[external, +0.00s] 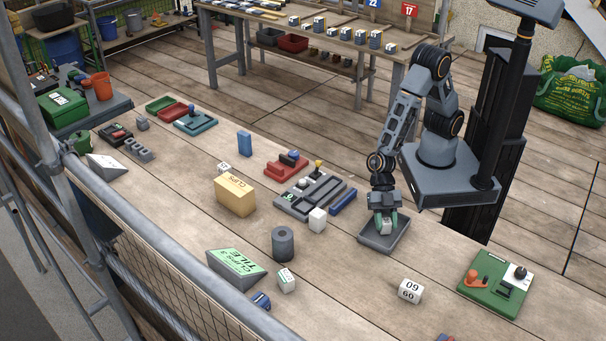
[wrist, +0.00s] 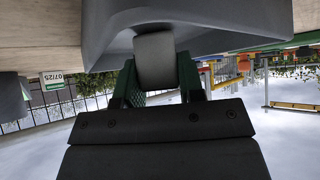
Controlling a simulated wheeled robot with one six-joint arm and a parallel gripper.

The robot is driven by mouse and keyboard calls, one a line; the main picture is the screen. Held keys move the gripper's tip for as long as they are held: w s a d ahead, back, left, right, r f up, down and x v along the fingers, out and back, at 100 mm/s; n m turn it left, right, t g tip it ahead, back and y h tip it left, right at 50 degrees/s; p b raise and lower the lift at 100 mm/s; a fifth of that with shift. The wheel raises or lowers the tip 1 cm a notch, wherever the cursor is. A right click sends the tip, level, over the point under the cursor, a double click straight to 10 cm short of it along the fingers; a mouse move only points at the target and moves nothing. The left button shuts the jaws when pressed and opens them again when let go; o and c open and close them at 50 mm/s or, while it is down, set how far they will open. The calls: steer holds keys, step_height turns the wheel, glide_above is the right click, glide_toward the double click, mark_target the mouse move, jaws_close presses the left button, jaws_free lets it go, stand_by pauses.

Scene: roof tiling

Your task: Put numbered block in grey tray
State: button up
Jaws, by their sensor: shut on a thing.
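The grey tray (external: 372,244) lies on the bench right of centre in the external view, directly below my gripper (external: 384,224). It also fills the top of the wrist view (wrist: 225,25). My gripper points down at the tray. Its green fingers are shut on a grey block (wrist: 155,60), seen between them in the wrist view. The block is at or just inside the tray; I cannot tell whether it touches the floor. No number shows on its visible face. A white numbered block (external: 411,291) reading 60 lies on the bench, apart from the tray.
A dark grey organiser (external: 295,208) and a white cube (external: 317,219) stand left of the tray. A green board (external: 495,283) lies right. Bare bench surrounds the tray's front.

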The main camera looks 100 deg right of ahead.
steer(key=shift+f, duration=0.2)
steer(key=o, duration=0.9)
steer(key=shift+r, duration=0.25)
steer(key=p+v, duration=0.3)
steer(key=v, duration=0.9)
steer(key=shift+p, duration=0.4)
